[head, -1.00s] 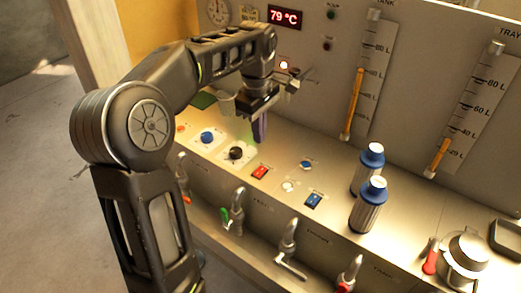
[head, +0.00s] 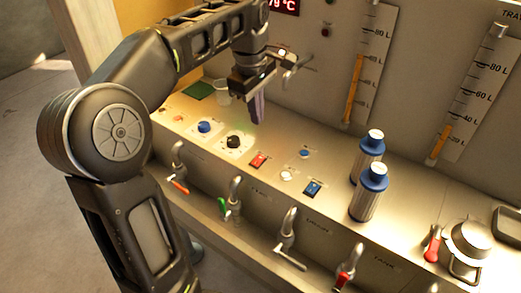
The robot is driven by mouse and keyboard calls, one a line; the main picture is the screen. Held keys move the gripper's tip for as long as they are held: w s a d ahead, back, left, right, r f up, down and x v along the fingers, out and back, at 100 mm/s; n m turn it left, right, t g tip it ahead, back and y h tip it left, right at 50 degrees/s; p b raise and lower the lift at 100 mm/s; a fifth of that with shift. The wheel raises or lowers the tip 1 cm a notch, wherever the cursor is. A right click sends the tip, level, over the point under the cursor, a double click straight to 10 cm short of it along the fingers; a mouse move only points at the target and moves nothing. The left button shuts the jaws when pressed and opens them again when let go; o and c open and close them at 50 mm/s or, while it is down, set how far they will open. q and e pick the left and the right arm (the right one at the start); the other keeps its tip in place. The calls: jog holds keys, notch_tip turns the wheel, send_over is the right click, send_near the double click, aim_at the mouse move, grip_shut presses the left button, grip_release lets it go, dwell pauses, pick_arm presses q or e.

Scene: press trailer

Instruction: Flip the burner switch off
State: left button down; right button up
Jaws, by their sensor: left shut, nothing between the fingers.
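A red rocker switch (head: 258,160) and a blue rocker switch (head: 312,188) sit on the sloping control panel (head: 340,215). Their labels are too small to read, so I cannot tell for sure which is the burner switch. My left gripper (head: 257,109) points down above the panel, behind and above the red switch in the picture, near the black knob (head: 234,142). Its fingers are shut and empty, and look clear of the panel. My right gripper is not in view.
A blue knob (head: 204,127) is left of the black knob. Two blue-capped bottles (head: 369,192) stand on the right. Several taps, one with a green handle (head: 226,208), line the front. Tall gauges (head: 370,65) are on the back wall. A lidded pot (head: 468,243) stands far right.

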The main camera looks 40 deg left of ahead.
pick_arm(q)
jog(key=shift+f, duration=0.1)
send_near(262, 158)
jog(key=f, duration=0.6)
jog(key=shift+w+f+b, duration=0.35)
jog(key=shift+f+b, duration=0.05)
